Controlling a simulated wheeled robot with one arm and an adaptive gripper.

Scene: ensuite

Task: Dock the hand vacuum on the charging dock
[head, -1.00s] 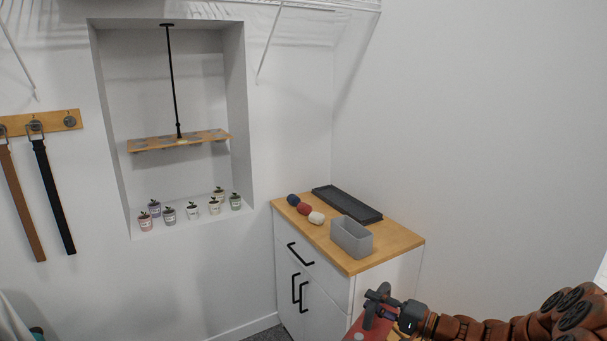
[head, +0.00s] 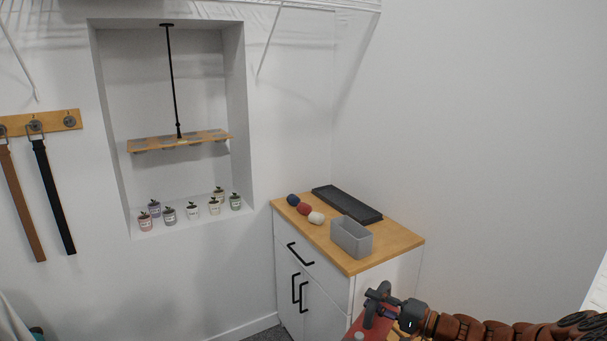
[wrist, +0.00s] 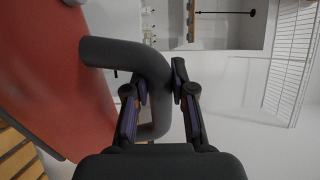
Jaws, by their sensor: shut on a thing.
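My gripper (head: 388,307) is at the lower right of the head view, in front of the white cabinet. It is shut on the dark grey curved handle (wrist: 105,50) of what looks like the hand vacuum. In the wrist view the handle loops between my gripper's fingers (wrist: 161,88). A broad red surface (wrist: 50,85) lies beside the handle and also shows below my gripper in the head view (head: 368,331). It looks like the vacuum's body, but I cannot tell for sure. I cannot make out the charging dock in either view.
The white cabinet's wooden top (head: 390,243) holds a grey bin (head: 351,238), a long dark tray (head: 347,204) and three rolled items (head: 304,208). A wall niche holds several small pots (head: 192,211) below a hanging shelf (head: 180,141). Wooden slats (wrist: 18,155) show at the wrist view's lower left.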

